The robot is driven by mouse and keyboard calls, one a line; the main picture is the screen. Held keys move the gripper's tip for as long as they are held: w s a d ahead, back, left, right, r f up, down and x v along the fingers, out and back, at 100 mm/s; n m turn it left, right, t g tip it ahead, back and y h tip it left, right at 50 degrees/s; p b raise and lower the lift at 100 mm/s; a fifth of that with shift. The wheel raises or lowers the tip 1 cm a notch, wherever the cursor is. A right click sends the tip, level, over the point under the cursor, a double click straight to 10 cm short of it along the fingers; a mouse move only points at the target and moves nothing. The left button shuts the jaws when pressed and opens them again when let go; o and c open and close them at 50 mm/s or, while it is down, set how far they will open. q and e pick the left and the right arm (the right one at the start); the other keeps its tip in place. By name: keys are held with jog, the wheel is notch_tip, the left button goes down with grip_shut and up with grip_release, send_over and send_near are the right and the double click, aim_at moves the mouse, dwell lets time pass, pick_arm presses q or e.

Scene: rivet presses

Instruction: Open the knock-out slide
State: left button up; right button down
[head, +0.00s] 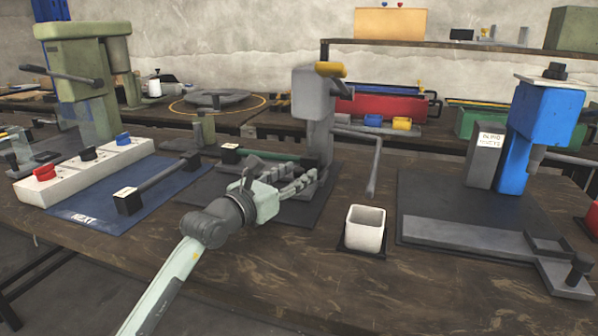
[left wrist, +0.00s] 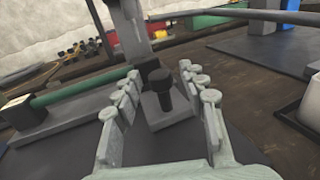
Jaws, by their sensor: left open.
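The grey press (head: 318,115) stands at the middle of the bench on a dark base plate (head: 300,212). At its foot is a grey slide block with a black upright knob (left wrist: 160,88), seen in the left wrist view. I take this to be the knock-out slide. My left gripper (head: 300,185) is open, low in front of the grey press. In the left wrist view its fingers (left wrist: 163,100) stand to either side of the knob, with visible gaps. In the head view the gripper hides the knob. My right gripper is not in view.
A green bar (head: 275,155) lies left of the grey press; its lever (head: 375,165) hangs at the right. A white open cup (head: 365,228) stands right of my gripper. A blue press (head: 545,120) with a similar knobbed slide (head: 578,268) stands farther right.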

pick_arm(q)
jog(key=shift+w+d, duration=0.4)
jog(key=shift+w, duration=0.1)
grip_shut()
